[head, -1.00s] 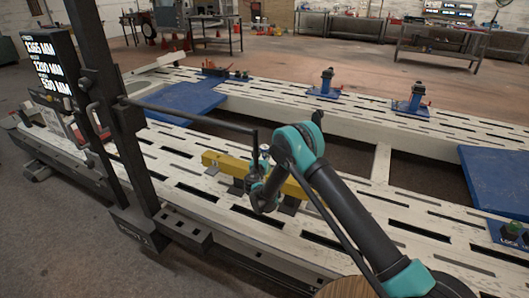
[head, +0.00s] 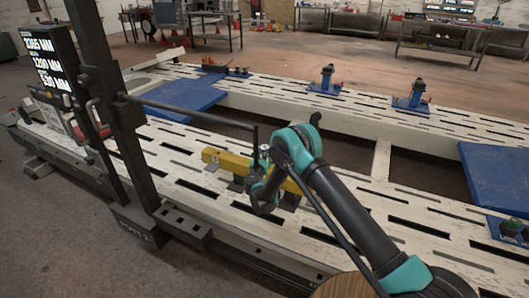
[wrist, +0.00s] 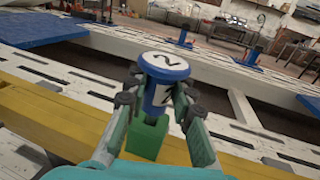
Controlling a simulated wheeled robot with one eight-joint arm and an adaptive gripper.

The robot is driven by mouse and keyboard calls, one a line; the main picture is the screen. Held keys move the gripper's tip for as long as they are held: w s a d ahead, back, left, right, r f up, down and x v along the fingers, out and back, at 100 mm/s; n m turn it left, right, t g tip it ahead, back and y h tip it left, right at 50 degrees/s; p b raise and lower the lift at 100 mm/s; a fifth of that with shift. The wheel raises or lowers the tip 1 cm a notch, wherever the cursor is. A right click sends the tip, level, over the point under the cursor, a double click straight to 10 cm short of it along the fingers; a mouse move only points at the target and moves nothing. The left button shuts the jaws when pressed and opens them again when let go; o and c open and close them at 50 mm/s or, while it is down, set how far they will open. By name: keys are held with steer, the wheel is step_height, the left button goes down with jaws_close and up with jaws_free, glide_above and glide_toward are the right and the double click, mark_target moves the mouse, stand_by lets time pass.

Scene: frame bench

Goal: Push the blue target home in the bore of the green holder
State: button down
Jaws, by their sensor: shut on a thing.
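The blue target (wrist: 165,67), with a white top face marked with a dark 2, is upright between the fingers of my gripper (wrist: 157,98) in the wrist view. The fingers are shut on its lower, narrower part. The fingers partly hide where target and holder meet, so I cannot tell how deep the target sits. In the head view my gripper (head: 262,178) is at the yellow beam (head: 225,161), and my arm hides the holder.
A black measuring post with a horizontal rod (head: 190,112) stands to the left; its tip hangs close to my gripper. A display (head: 55,65) shows numbers. Blue plates (head: 180,97) lie on the slotted white bench (head: 370,110). Two blue clamps (head: 327,80) stand on the far rail.

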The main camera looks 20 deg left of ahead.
steer(key=shift+f, duration=0.9)
steer(key=c, duration=1.2)
jaws_free()
steer(key=shift+s, duration=0.1)
steer(key=s+d, duration=0.1)
steer(key=s, duration=0.6)
steer(key=shift+d, duration=0.15)
steer(key=shift+s, duration=0.1)
